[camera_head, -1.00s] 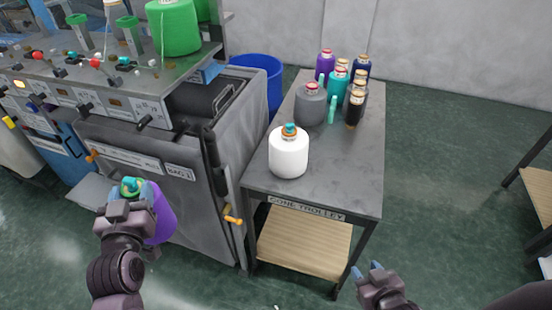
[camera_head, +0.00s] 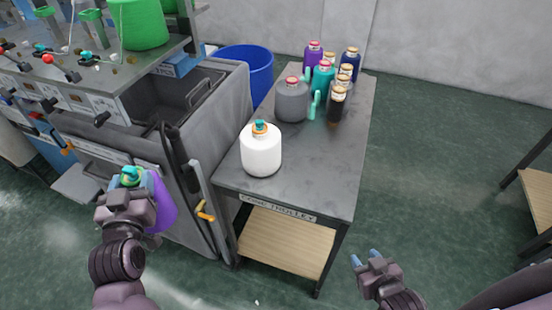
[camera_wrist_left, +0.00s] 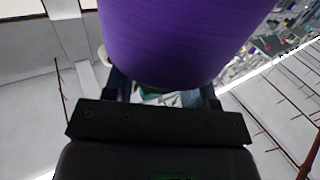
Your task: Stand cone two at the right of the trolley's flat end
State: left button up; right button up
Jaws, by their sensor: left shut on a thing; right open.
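A purple cone (camera_head: 161,203) with a green top is in my left gripper (camera_head: 131,182), left of the trolley and in front of the machine. My left gripper is shut on it near its top. The purple cone also fills the upper middle of the left wrist view (camera_wrist_left: 185,40). The cone trolley (camera_head: 315,185) has a grey top, and a white cone (camera_head: 261,154) with a teal and orange top stands at the left of its near end. The near right of the top is bare. My right gripper (camera_head: 368,258) is open and empty, right of the trolley's near end.
A grey cone (camera_head: 292,102) and several dark, purple and teal cones stand at the trolley's far end, with green upright pegs (camera_head: 315,104). The knitting machine (camera_head: 180,120) borders the trolley's left side. A blue bin (camera_head: 250,68) stands behind.

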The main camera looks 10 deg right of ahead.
aim_at(319, 178)
jog(key=i+l, duration=0.1)
jog(key=l, duration=0.35)
jog(key=i+l, duration=0.1)
jog(key=l, duration=0.35)
jog(key=i+l+u, duration=0.1)
jog(key=l, duration=0.35)
